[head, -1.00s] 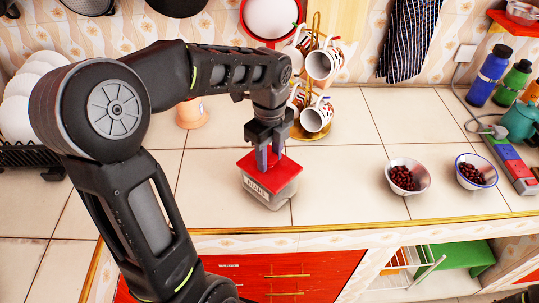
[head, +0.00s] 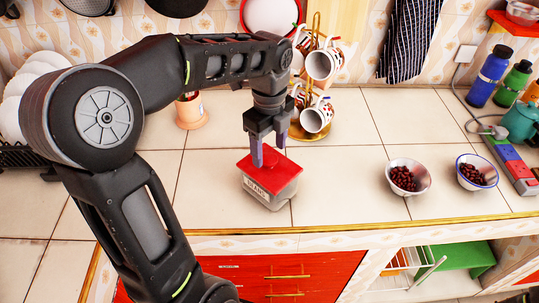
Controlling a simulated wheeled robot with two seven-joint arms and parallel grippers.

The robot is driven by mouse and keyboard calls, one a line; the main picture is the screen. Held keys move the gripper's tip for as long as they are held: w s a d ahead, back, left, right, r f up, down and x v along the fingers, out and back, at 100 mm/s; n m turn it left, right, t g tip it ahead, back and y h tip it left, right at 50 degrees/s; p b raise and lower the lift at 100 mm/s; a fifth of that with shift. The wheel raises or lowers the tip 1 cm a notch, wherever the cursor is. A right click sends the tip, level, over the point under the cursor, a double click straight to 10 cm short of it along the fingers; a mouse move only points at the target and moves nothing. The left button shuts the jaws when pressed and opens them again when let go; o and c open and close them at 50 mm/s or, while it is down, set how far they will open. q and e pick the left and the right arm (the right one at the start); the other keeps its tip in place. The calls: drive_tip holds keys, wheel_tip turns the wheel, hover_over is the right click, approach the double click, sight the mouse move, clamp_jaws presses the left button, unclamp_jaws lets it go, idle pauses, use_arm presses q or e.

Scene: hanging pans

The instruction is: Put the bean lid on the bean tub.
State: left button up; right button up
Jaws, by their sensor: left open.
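The bean tub (head: 262,193) is a pale box with a "BEANS" label, standing on the tiled counter near its front edge. The red bean lid (head: 271,177) lies on top of the tub and looks seated over its opening. My left gripper (head: 268,155) is open, pointing down just above the lid, its fingers apart around or over the lid's middle; the lid's handle cannot be made out. My right gripper is not in view.
A mug tree (head: 316,128) with several mugs stands behind the tub. Two bowls of beans (head: 408,178) (head: 477,172) are to the right. An orange pot (head: 191,111) stands behind my left arm. The counter on both sides of the tub is clear.

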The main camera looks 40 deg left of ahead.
sight(270, 158)
use_arm(q)
wheel_tip(270, 158, up, 5)
drive_tip(key=shift+f, duration=0.15)
wheel_tip(270, 158, up, 6)
drive_tip(key=p, duration=0.5)
idle(0.5)
idle(0.5)
